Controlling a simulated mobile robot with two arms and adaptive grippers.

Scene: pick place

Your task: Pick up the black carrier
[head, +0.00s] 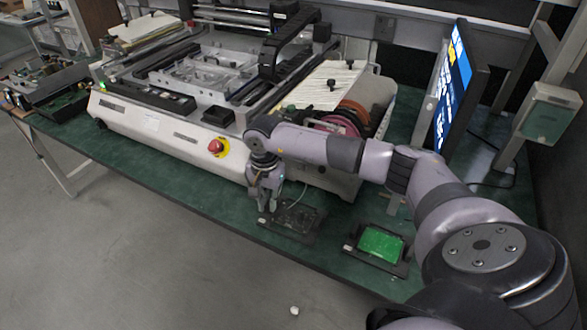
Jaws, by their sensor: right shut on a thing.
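The black carrier (301,221) is a flat dark tray near the front edge of the green table. My right gripper (267,211) points down at its left end and is shut on it. The fingertips partly hide that end. The carrier looks flat; I cannot tell whether it touches the table or is slightly above it. My left gripper is not in view.
A second dark carrier (352,246) with a green board (381,243) lies to the right. A large white machine (170,128) with a red button (215,146) stands behind. A monitor (449,88) stands at the right. The table's front left strip is clear.

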